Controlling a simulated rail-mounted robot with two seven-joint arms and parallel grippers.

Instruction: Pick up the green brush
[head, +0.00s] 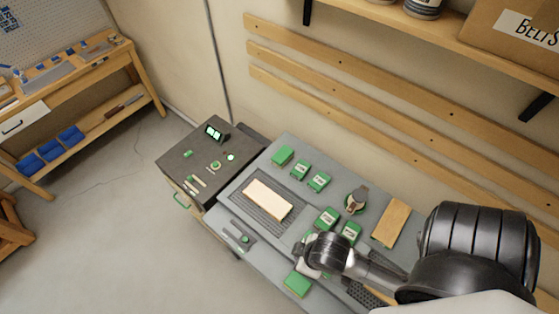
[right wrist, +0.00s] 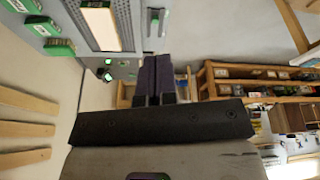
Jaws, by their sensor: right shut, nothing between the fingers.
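The green brush (head: 283,155) lies at the far left corner of the grey bench (head: 232,188), beyond two labelled green boxes. In the right wrist view the brush (right wrist: 60,47) is at the upper left, with its bristles showing below a green back. My right gripper (right wrist: 155,62) is shut and empty, its dark fingers together, well apart from the brush. In the head view my right arm reaches over the near part of the bench and largely hides the gripper. My left gripper is not in view.
A pale board (head: 267,199) lies on a dark mat mid-bench. Labelled green boxes (head: 319,181), a round-topped item (head: 357,199) and another green block (head: 298,284) stand around it. A dark cabinet (head: 180,155) with small items adjoins at left. Wooden wall slats run behind the bench.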

